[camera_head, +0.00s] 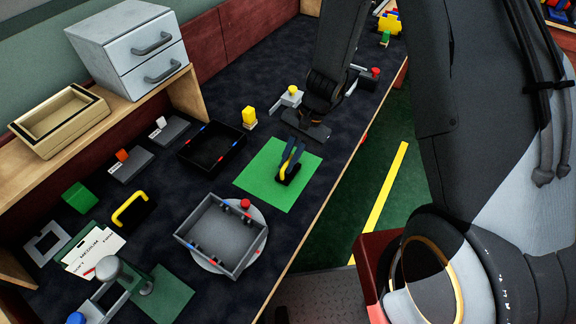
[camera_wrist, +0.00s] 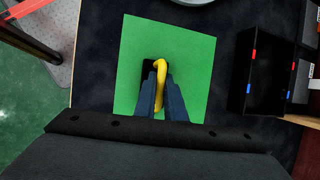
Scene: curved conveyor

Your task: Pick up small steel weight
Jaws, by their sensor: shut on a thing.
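My gripper (camera_head: 291,160) points down over the green square mat (camera_head: 258,182), its two dark blue fingers close together. They are shut on the yellow handle of a small black block (camera_head: 288,179). In the wrist view the yellow handle (camera_wrist: 160,72) shows between the fingers, with the black block (camera_wrist: 148,74) under it. Whether the block touches the mat is hard to tell. No thing is plainly a small steel weight.
A grey tray (camera_head: 252,250) on a round plate stands in front of the mat. The table's front edge (camera_head: 318,220) runs close by.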

